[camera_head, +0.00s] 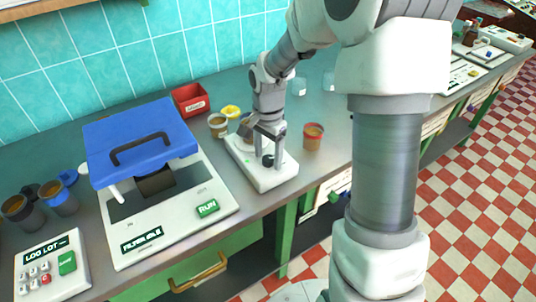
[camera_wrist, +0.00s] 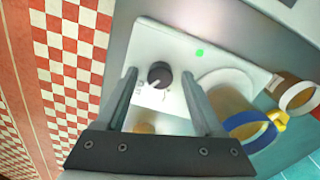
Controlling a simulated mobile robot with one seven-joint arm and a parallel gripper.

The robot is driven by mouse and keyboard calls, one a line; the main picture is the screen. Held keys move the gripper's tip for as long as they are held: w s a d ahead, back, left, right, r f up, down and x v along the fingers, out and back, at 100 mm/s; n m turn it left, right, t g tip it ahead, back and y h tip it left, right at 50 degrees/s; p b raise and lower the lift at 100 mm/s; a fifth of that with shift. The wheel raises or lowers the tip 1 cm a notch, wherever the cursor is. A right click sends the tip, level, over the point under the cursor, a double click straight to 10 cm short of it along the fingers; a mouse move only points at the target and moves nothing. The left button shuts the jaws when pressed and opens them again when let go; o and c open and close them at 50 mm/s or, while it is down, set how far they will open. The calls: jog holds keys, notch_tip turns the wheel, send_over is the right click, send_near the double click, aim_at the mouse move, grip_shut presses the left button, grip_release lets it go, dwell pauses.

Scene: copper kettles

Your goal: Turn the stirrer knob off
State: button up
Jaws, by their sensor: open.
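The stirrer (camera_head: 281,177) is a white flat box on the grey bench, and it also shows in the wrist view (camera_wrist: 146,40). Its black round knob (camera_wrist: 159,72) has a white pointer line toward the lower left in the wrist view; small marks beside it are unreadable. The knob shows below my gripper in the head view (camera_head: 267,161). A green dot (camera_wrist: 199,53) shows on the stirrer top. My gripper (camera_head: 267,146) is open and points down over the knob end, its fingers on either side of the knob in the wrist view. Whether they touch it I cannot tell.
A blue-rimmed cup (camera_wrist: 250,130) is close to the right finger in the wrist view. An orange cup (camera_head: 312,136) stands right of the stirrer. A blue-lidded machine (camera_head: 140,140) is at left, a red bin (camera_head: 190,99) behind.

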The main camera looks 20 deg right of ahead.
grip_shut()
dwell(0.3)
jog(key=shift+n, duration=0.3)
jog(key=n+p, duration=0.1)
jog(key=n, duration=0.4)
jog(key=shift+r, duration=0.1)
jog(key=n+p, duration=0.2)
jog(key=n, duration=0.4)
jog(key=shift+n, duration=0.4)
jog(key=n+p, duration=0.2)
jog(key=n, duration=0.4)
jog(key=n+p, duration=0.2)
jog(key=n, duration=0.3)
jog(key=shift+w, duration=0.1)
jog(key=shift+n, duration=0.4)
